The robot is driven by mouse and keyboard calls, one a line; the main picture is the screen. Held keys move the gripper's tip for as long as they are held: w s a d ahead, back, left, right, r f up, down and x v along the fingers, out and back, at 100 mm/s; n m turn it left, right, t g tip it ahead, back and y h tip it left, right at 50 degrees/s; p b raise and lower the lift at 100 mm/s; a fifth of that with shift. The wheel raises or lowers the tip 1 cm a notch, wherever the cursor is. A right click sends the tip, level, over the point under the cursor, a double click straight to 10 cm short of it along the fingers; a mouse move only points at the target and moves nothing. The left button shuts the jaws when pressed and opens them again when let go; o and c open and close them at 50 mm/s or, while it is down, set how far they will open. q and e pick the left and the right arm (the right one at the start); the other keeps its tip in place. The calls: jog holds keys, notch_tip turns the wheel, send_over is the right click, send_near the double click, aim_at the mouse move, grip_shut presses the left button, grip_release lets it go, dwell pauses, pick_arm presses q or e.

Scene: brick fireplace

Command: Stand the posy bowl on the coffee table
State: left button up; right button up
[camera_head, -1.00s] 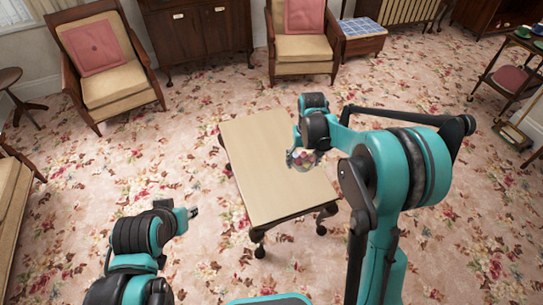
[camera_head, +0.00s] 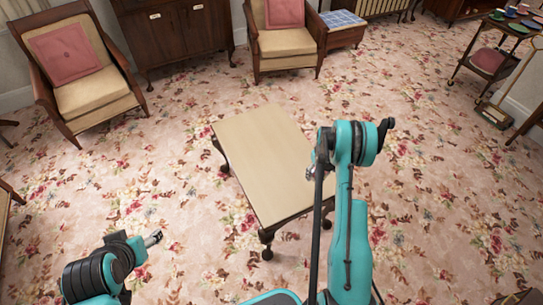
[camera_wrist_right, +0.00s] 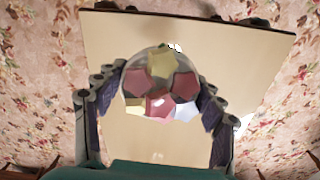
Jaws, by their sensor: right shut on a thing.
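The posy bowl (camera_wrist_right: 160,100), a clear round bowl with red, yellow and pale flower-like patches, shows in the right wrist view between the fingers of my right gripper (camera_wrist_right: 163,84). The gripper is shut on it. Behind it is the pale wooden top of the coffee table (camera_wrist_right: 110,35); I cannot tell how high the bowl is above it. In the head view the coffee table (camera_head: 260,155) has a bare top. My right gripper (camera_head: 312,172) is at its right edge, mostly behind my arm, which hides the bowl. My left gripper (camera_head: 153,238) is left of the table, apart from it.
Two armchairs (camera_head: 90,85) (camera_head: 285,40) and a dark cabinet (camera_head: 172,35) stand beyond the table. A small blue-topped stool (camera_head: 343,25) is beside the right chair. A trolley with crockery (camera_head: 500,45) stands far right. The floral carpet (camera_head: 430,150) around the table is clear.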

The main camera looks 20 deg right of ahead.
jog(key=shift+d+f, duration=0.15)
jog(key=shift+f, duration=0.4)
jog(key=shift+d+f, duration=0.15)
jog(key=shift+f, duration=0.35)
jog(key=b, duration=0.4)
send_over(294, 186)
notch_tip(294, 186, down, 6)
jog(key=shift+f, duration=0.15)
notch_tip(294, 186, down, 4)
jog(key=shift+w+f+b, duration=0.1)
jog(key=shift+b, duration=1.1)
jog(key=shift+r, duration=0.2)
jog(key=shift+f, duration=0.1)
jog(key=o, duration=1.3)
jog(key=shift+f, duration=0.1)
